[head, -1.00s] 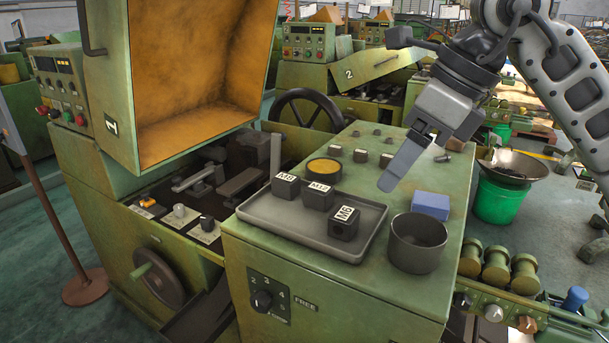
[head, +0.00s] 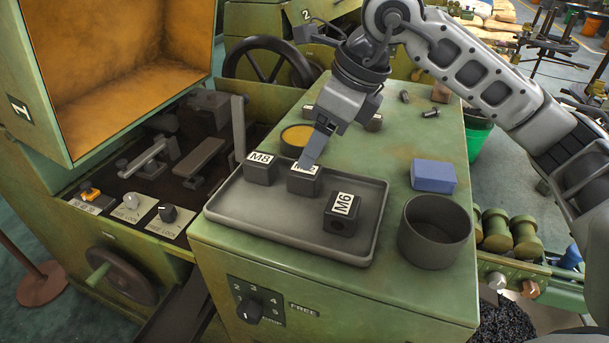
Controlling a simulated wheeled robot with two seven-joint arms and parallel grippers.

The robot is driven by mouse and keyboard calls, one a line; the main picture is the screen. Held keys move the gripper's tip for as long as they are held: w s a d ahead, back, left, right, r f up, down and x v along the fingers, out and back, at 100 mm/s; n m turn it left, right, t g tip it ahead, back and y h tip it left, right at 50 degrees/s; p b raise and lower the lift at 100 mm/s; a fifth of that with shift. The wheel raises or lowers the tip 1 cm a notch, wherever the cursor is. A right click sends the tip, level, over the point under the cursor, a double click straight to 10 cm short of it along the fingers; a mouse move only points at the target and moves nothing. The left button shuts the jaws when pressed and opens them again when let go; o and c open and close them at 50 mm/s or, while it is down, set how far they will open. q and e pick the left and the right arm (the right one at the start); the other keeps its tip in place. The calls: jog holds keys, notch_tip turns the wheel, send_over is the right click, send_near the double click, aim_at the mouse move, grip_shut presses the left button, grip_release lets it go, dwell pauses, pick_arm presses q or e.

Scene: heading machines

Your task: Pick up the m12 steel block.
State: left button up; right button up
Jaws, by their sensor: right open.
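The M12 block (head: 304,184) is a dark steel cube standing in the grey tray (head: 290,235), between the M8 block (head: 261,172) on the left and the M6 block (head: 341,217) on the right. My right gripper (head: 309,156) points down at the M12 block from above and behind. Its fingertips are at the block's top and cover part of its label. The jaws are open, and the near finger hides the far one; whether they touch the block I cannot tell. My left gripper is not in view.
The tray stands on a green machine top. A dark round cup (head: 434,232) and a blue block (head: 433,176) stand to its right. A round tin with yellow content (head: 297,138) and several small bolts lie behind it. The open orange-lined hood (head: 130,70) rises at the left.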

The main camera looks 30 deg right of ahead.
aim_at(305, 178)
jog(key=shift+p+x, duration=0.55)
jog(key=shift+x, duration=2.35)
jog(key=shift+d, duration=0.2)
grip_shut()
